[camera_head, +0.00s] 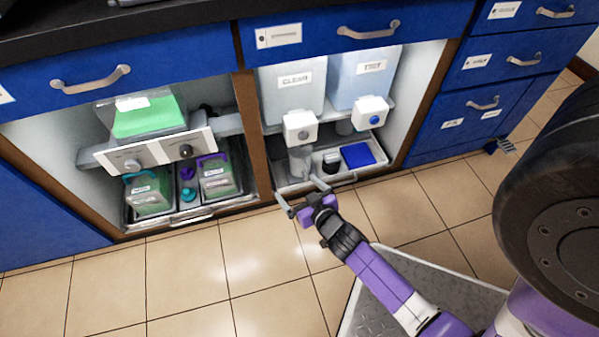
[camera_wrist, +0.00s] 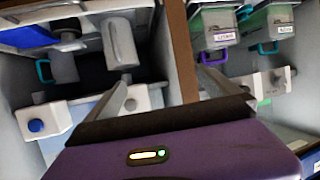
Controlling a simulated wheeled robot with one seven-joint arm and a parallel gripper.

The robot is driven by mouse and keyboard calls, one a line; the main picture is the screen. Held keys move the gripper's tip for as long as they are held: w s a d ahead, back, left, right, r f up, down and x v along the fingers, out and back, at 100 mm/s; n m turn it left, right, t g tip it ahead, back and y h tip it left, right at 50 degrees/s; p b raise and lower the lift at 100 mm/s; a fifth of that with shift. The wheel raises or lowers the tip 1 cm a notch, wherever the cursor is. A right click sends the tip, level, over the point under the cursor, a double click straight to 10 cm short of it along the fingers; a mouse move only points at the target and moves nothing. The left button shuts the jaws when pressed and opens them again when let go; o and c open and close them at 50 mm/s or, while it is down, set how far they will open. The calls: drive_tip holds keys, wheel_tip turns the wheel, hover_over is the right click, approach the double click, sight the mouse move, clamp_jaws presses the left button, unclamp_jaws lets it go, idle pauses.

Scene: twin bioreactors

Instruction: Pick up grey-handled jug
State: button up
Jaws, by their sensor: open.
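A pale grey jug with a grey handle (camera_head: 300,163) stands at the front left of the right cabinet bay, below the dispenser marked CLEAR. In the wrist view, this jug (camera_wrist: 122,42) appears upper left of centre with its handle visible. My gripper (camera_head: 298,188) is open and empty, just in front of the bay, close to the jug. In the wrist view, my gripper (camera_wrist: 164,76) has its left fingertip close to the jug. The jug is not between the fingers; I cannot tell whether they touch.
A blue tray (camera_head: 358,155) and a small dark-topped container (camera_head: 331,161) are right of the jug. A wooden divider (camera_head: 252,130) separates the left bay, which holds green-filled jugs (camera_head: 149,192). White dispenser taps (camera_head: 300,126) hang above.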

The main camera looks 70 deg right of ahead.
sight(305, 164)
drive_tip(key=w+d+f+m+b, duration=0.1)
drive_tip(key=d+f, duration=0.1)
drive_tip(key=d, duration=0.2)
drive_tip(key=w+d+f+m+g+h+b, duration=0.1)
drive_tip(key=d+f, duration=0.1)
drive_tip(key=d, duration=0.3)
drive_tip(key=w+d+f+m+g+h+b, duration=0.1)
drive_tip(key=d+f, duration=0.1)
drive_tip(key=d, duration=0.3)
drive_tip(key=shift+w+d+f, duration=0.1)
drive_tip(key=shift+w+f, duration=0.25)
drive_tip(key=shift+w, duration=0.05)
drive_tip(key=shift+b+x, duration=0.35)
drive_tip(key=shift+x, duration=2.5)
drive_tip(key=shift+d, duration=0.1)
drive_tip(key=c, duration=1.8)
